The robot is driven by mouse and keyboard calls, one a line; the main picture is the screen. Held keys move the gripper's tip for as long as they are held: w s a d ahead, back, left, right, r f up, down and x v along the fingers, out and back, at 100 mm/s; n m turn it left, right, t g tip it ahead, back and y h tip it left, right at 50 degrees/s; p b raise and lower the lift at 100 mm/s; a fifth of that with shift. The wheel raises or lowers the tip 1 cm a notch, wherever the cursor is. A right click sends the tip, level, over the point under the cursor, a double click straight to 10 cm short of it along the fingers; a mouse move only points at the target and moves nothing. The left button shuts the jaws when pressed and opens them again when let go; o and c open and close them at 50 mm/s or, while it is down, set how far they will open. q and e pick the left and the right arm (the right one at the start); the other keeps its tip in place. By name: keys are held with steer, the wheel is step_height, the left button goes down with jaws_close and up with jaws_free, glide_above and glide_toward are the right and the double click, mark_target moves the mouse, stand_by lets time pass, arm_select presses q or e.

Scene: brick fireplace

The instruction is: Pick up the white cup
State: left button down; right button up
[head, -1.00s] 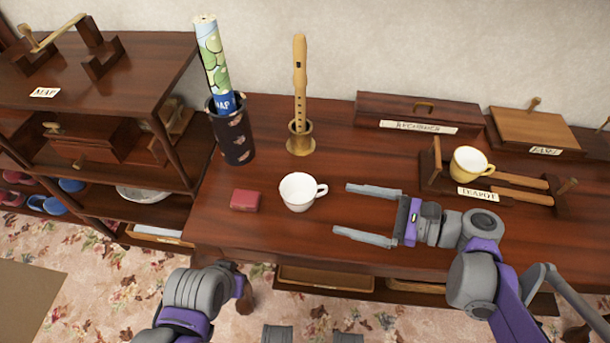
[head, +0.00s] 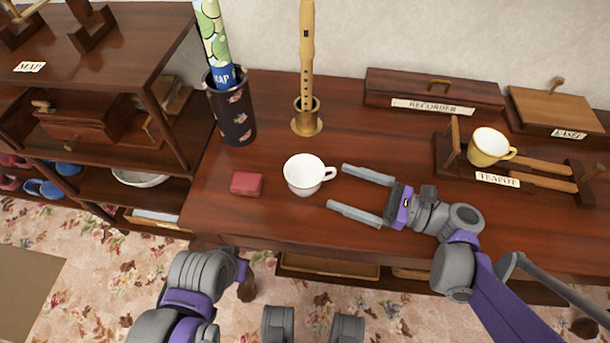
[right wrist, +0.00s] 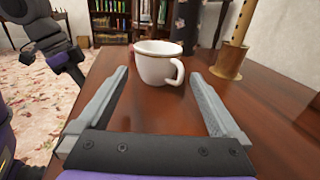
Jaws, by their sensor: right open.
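The white cup (head: 304,176) stands upright on the dark wooden table, its handle turned right toward my right gripper. My right gripper (head: 336,189) is open and empty, low over the table just right of the cup, its fingers pointing left at it. In the right wrist view the white cup (right wrist: 156,66) stands ahead, just beyond and between the two open fingertips (right wrist: 159,76), with its handle on the right. The fingers do not enclose the cup. My left arm shows at the lower left in the head view, but its fingers are not visible.
A small red box (head: 246,184) lies left of the cup. A dark holder with a rolled map (head: 232,118) and a brass stand with a recorder (head: 306,118) stand behind. A yellow cup (head: 487,147) sits on the teapot rack at right. The table (head: 390,125) is clear between them.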

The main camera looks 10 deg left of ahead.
mark_target(311, 178)
steer(key=x, duration=0.4)
steer(key=shift+a, duration=0.1)
jaws_close()
stand_by(0.3)
stand_by(0.9)
